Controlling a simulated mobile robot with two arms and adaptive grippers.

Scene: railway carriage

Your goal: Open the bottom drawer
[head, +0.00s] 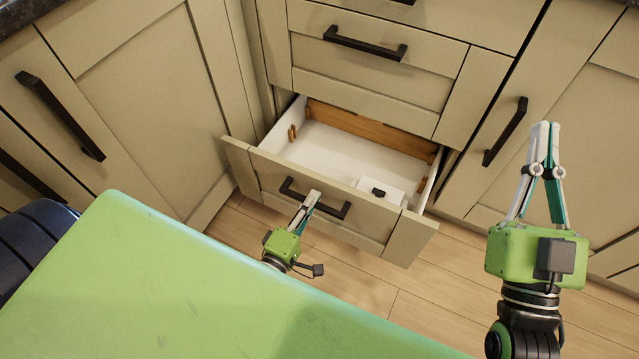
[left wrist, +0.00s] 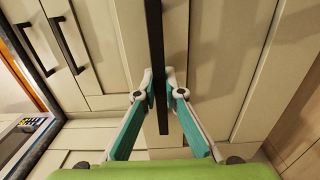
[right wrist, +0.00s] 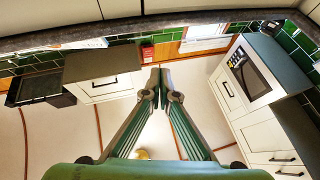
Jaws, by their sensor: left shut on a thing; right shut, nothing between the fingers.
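The bottom drawer (head: 270,178) is pulled out and stands open, with its white interior and wooden inner rails showing. A small white box-like thing with a dark top part (head: 380,193) sits inside it at the front right. My left gripper (head: 313,196) is shut on the dark bar handle (head: 335,211) of the drawer front. In the left wrist view the handle (left wrist: 155,60) runs between the two fingers. My right gripper (head: 545,128) is shut and empty, raised to the right of the drawer; its closed fingertips also show in the right wrist view (right wrist: 155,75).
A closed drawer (head: 365,65) is directly above. Closed cabinet doors with dark handles stand at left (head: 130,90) and right (head: 560,120). Wooden floor (head: 350,285) is free below the drawer. My green body covers the lower left.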

